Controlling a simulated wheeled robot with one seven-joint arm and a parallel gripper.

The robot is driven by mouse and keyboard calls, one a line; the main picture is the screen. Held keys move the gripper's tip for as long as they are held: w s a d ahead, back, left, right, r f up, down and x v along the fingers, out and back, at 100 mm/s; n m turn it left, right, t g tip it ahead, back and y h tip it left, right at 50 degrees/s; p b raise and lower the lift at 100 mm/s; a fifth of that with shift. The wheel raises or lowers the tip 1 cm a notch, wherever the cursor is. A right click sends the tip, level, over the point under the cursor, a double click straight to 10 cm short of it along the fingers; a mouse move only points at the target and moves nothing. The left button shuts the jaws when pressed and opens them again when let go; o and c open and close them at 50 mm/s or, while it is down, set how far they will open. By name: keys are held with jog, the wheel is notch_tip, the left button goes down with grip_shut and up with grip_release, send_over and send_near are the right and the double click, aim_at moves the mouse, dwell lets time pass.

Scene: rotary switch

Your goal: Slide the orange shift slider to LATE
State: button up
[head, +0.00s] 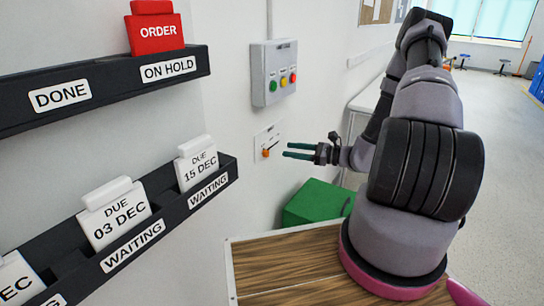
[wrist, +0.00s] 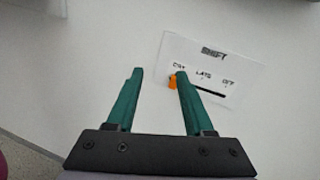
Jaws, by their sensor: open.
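The white shift plate (head: 267,138) is on the wall, and it shows tilted in the wrist view (wrist: 215,60). It reads SHIFT, with three labels above a dark slot; the middle one looks like LATE and the right one OFF. The orange slider (head: 265,153) sits at the left end of the slot, under the first label, whose text is blurred. It also shows in the wrist view (wrist: 172,84), partly hidden by the right fingertip. My gripper (head: 285,150) is open and empty, fingers pointing at the wall just right of the slider. In the wrist view the fingertips (wrist: 159,72) are spread; contact cannot be told.
A grey box with coloured buttons (head: 273,75) is on the wall above the plate. A green box (head: 312,203) stands below. Black racks with cards (head: 105,88) are at the left. A wooden top (head: 290,262) lies in front.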

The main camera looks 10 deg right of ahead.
aim_at(268, 154)
notch_tip(268, 154, down, 6)
jog(key=d+m+t+h, duration=0.2)
jog(key=m+t, duration=0.1)
jog(key=m, duration=0.1)
jog(key=x, duration=1.1)
jog(key=shift+w+d+r, duration=0.1)
jog(key=shift+w+r, duration=0.05)
jog(key=shift+w, duration=0.1)
jog(key=shift+c, duration=0.3)
grip_shut()
jog(key=shift+d, duration=0.1)
